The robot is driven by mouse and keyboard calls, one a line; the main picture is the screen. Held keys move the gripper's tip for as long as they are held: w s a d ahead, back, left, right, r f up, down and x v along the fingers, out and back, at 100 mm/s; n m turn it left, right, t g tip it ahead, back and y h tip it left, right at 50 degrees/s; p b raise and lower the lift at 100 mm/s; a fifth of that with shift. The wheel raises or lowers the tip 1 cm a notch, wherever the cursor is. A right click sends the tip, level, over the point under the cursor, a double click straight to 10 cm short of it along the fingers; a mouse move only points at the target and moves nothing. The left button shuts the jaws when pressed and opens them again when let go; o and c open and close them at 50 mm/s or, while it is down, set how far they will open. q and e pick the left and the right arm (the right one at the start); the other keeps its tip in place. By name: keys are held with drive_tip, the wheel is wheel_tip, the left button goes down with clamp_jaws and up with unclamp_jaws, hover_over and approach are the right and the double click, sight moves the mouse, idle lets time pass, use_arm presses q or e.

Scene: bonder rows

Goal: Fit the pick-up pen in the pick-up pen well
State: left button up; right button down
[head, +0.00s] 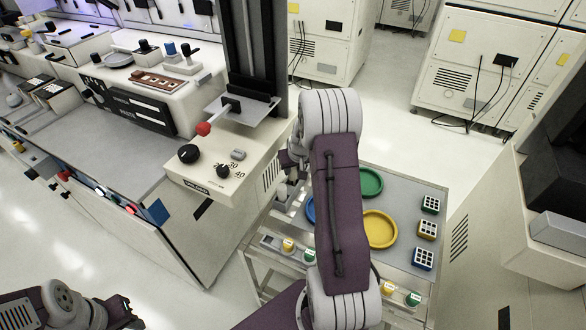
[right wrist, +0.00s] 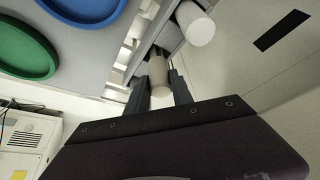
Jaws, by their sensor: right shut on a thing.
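My right gripper (right wrist: 158,88) is shut on a pale cylinder, which I take to be the pick-up pen (right wrist: 158,72). The pen's near end shows between the two dark fingers; its far end is hidden. In the head view my right gripper (head: 290,162) is mostly hidden behind my own arm, above the cart's left edge. A grey rack (right wrist: 145,48) with pale slots lies just beyond the fingers in the right wrist view. I cannot make out which opening is the pick-up pen well, or whether the pen touches it. My left gripper (head: 126,317) is at the bottom left, apart from everything.
The cart (head: 402,240) carries a green dish (head: 371,182), a yellow dish (head: 380,229), a partly hidden blue dish and small gridded boxes (head: 427,229). Another white cylinder (right wrist: 197,25) stands near the rack. A bonder machine (head: 225,170) stands close on the left.

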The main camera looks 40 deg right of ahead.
drive_tip(key=shift+f, duration=0.2)
idle(0.3)
drive_tip(key=shift+f+b, duration=0.8)
drive_tip(key=shift+b, duration=0.15)
drive_tip(key=c, duration=1)
unclamp_jaws()
drive_tip(key=shift+c, duration=0.2)
drive_tip(key=p+v, duration=0.2)
drive_tip(key=v, duration=0.7)
